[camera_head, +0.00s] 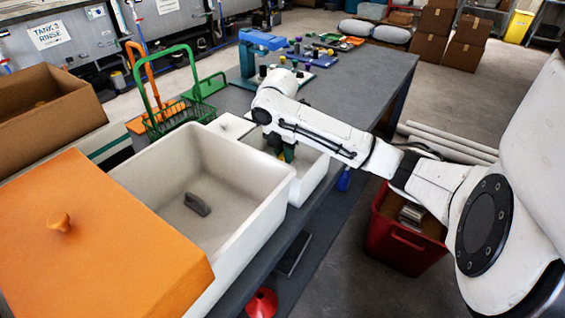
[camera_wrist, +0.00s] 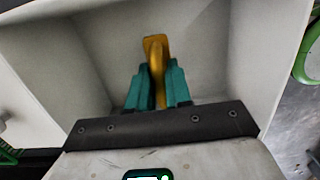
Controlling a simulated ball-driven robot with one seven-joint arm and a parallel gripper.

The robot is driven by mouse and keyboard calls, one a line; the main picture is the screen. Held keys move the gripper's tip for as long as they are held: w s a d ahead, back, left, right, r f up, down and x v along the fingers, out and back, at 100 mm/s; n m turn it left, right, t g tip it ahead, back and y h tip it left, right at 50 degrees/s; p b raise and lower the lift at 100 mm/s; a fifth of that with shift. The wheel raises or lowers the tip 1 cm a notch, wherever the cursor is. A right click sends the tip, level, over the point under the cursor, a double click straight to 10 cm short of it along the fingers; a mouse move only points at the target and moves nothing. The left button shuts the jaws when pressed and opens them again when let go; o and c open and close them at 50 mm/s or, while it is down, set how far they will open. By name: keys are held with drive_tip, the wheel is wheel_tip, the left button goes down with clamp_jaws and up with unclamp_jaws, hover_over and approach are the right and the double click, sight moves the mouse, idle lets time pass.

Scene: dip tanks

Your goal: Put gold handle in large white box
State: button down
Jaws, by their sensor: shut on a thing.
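The gold handle (camera_wrist: 155,48) is between the teal fingers of my gripper (camera_wrist: 158,85) in the wrist view, with white box walls around it. In the head view my gripper (camera_head: 286,152) reaches down into the small white box (camera_head: 316,178), just behind and right of the large white box. The handle is hidden there. The large white box (camera_head: 262,222) stands open on the bench with a dark grey handle (camera_head: 197,204) lying on its floor. I cannot tell whether the gold handle touches the small box's floor.
An orange lid (camera_head: 120,225) with a knob is left of the large box. A green wire basket (camera_head: 178,118) stands behind it. A blue device (camera_head: 256,48) and small coloured parts sit farther along the grey bench (camera_head: 372,72). A red bin (camera_head: 400,245) is on the floor.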

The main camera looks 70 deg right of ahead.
sight(282, 161)
drive_tip(key=shift+w+f, duration=0.25)
drive_tip(key=shift+f+p, duration=0.3)
drive_tip(key=shift+f, duration=1.3)
drive_tip(key=shift+f, duration=0.1)
drive_tip(key=shift+f, duration=0.1)
drive_tip(key=c, duration=1)
unclamp_jaws()
drive_tip(key=shift+c, duration=0.2)
drive_tip(key=r, duration=0.4)
drive_tip(key=a+r, duration=0.1)
drive_tip(key=r, duration=0.7)
drive_tip(key=shift+w+a+r, duration=0.15)
drive_tip(key=shift+w, duration=0.05)
